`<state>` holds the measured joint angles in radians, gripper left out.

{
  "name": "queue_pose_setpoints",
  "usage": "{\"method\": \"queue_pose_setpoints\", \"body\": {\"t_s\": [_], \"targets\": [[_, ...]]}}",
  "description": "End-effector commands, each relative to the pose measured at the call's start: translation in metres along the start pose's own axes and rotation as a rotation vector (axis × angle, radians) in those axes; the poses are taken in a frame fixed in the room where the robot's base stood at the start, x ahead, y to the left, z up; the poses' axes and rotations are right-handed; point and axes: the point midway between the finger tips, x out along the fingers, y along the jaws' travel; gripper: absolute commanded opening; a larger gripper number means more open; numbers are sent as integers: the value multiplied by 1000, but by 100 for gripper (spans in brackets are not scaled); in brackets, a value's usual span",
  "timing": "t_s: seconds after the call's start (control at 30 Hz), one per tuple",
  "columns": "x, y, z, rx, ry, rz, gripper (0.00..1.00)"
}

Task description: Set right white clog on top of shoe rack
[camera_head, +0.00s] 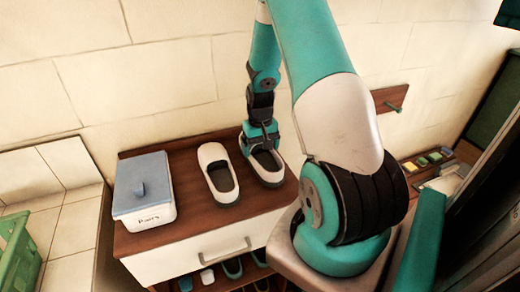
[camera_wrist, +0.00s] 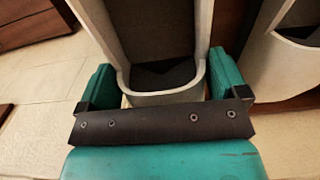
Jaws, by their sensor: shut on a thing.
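Two white clogs with dark insides are side by side at the top of the brown shoe rack (camera_head: 150,238). My gripper (camera_head: 260,138) is shut on the right white clog (camera_head: 268,176), at its far end. In the wrist view the green fingers of my gripper (camera_wrist: 162,82) stand on both sides of the held clog (camera_wrist: 165,99). The held clog looks level, on or just above the rack top; I cannot tell if it touches. The left white clog (camera_head: 223,197) lies apart from it on the rack top. It also shows at the right in the wrist view (camera_wrist: 262,72).
A white box with a grey-blue lid (camera_head: 145,190) stands on the rack's left end. A drawer (camera_head: 200,255) is below the top, with several shoes beneath. A green crate (camera_head: 15,245) is at far left. A tiled wall stands behind; a wall peg (camera_head: 393,105) is at right.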

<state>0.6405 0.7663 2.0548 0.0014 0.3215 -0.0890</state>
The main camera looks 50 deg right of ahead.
Motion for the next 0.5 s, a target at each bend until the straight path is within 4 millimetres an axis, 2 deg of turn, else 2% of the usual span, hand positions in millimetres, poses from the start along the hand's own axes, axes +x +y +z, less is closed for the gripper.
{"method": "queue_pose_setpoints", "body": {"t_s": [0.13,0.5], "targets": [[16,0,0,0,0,0,58],[22,0,0,0,1,0,58]]}}
